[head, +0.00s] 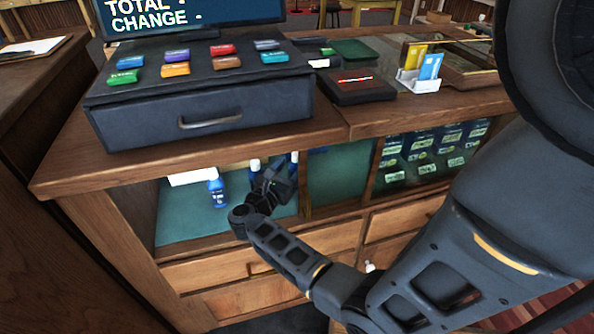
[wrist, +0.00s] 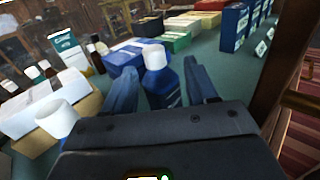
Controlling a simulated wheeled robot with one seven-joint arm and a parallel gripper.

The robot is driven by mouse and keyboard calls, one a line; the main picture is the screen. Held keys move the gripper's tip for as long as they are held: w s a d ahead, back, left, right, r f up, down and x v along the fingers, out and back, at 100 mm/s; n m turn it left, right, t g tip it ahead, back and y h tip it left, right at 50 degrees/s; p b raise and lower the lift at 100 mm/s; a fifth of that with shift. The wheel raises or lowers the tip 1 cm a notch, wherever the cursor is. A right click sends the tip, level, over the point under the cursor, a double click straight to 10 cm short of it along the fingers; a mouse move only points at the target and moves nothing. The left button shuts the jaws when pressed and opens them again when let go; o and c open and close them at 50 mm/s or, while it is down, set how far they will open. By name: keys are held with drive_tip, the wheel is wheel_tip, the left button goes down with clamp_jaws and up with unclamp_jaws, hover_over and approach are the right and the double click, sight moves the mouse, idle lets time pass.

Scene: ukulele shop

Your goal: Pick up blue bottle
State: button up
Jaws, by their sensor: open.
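In the wrist view, a blue bottle (wrist: 159,88) with a white cap stands upright between the two fingers of my open gripper (wrist: 160,72). Its lower part is hidden behind the gripper body. Another white-capped bottle (wrist: 56,118) is close by at the lower left, outside the fingers. In the head view, my gripper (head: 272,184) is inside the counter's open shelf. A blue bottle (head: 217,190) with a white cap stands to its left. Further white caps show behind and beside the gripper, with their bottles mostly hidden.
The wooden counter top (head: 180,158) overhangs the shelf, and a wooden divider (head: 305,187) stands right of my gripper. White boxes (wrist: 42,103), small dark bottles and a blue box (wrist: 131,58) crowd the shelf. Teal shelf floor (head: 178,222) is bare at the front left.

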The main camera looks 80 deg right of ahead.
sight(294, 161)
drive_tip(key=x, duration=0.3)
drive_tip(key=p+x, duration=0.1)
drive_tip(key=x, duration=0.1)
drive_tip(key=shift+w+d+r, duration=0.1)
drive_tip(key=shift+w, duration=0.15)
clamp_jaws()
idle(0.4)
